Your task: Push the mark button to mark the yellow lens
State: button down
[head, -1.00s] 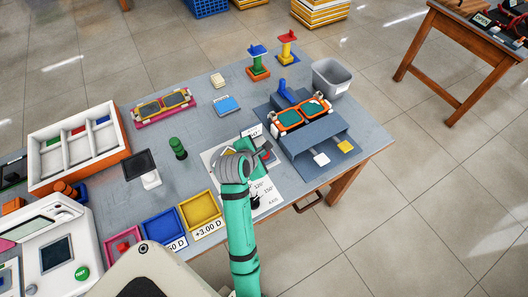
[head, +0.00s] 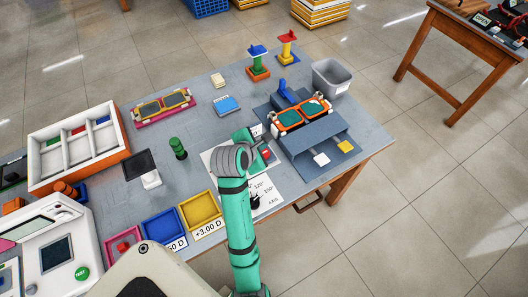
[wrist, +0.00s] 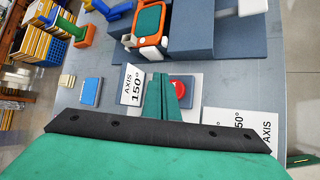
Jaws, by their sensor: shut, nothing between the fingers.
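I cannot make out a loose yellow lens; my gripper and wrist hide part of the sheet.
A blue-grey stand (head: 314,140) bearing orange frames (head: 275,118) is close to the right of my gripper. An "AXIS 150°" card (wrist: 134,88) stands left of my fingers. A yellow tray (head: 218,219) and blue tray (head: 151,235) lie in front. A grey bin (head: 331,78) stands behind.

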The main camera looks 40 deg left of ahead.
jog(key=shift+r, duration=1.2)
